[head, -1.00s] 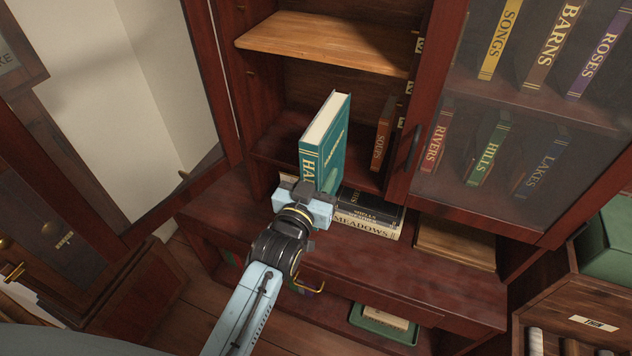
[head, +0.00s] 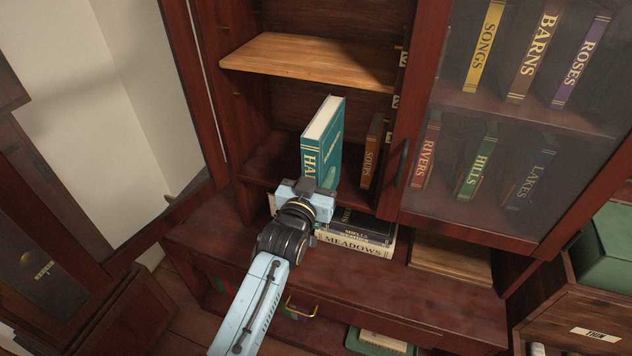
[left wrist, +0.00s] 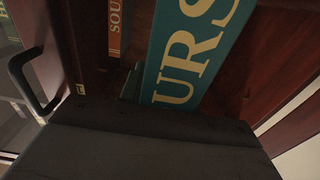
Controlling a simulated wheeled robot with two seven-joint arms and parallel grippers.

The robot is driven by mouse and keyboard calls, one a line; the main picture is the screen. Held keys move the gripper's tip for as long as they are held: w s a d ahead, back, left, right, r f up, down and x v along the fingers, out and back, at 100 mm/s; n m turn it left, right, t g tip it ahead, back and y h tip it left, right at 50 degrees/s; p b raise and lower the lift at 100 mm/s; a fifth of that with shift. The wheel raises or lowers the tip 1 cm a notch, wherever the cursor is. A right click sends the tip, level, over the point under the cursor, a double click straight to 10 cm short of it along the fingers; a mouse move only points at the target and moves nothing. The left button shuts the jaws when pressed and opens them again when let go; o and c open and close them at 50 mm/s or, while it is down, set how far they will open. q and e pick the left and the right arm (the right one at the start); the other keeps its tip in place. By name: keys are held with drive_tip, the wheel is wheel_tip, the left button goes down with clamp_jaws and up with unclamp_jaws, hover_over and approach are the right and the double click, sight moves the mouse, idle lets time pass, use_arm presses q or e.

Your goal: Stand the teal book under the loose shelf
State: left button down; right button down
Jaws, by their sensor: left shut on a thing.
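The teal book (head: 325,140) is upright in my left gripper (head: 307,187), which is shut on its lower part. The book is at the front of the open cabinet bay, below the light-wood loose shelf (head: 305,62). Its spine, with gold letters, faces me. In the left wrist view the teal spine (left wrist: 190,50) rises above the dark gripper body. The book's bottom edge is hidden by the gripper, so I cannot tell whether it touches the bay floor. My right gripper is not in view.
A brown SOUPS book (head: 371,155) stands at the bay's right side. Stacked books, MEADOWS (head: 355,246) lowest, lie on the ledge below. A glass door (head: 500,130) covers the right bay. An open door (head: 150,110) is at left. The bay left of the teal book is clear.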

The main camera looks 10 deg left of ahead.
use_arm(q)
drive_tip(key=w+d+b, duration=0.1)
drive_tip(key=w+b, duration=0.4)
drive_tip(key=w, duration=0.3)
drive_tip(key=shift+w+f, duration=0.2)
drive_tip(key=shift+w, duration=0.1)
idle(0.5)
idle(0.3)
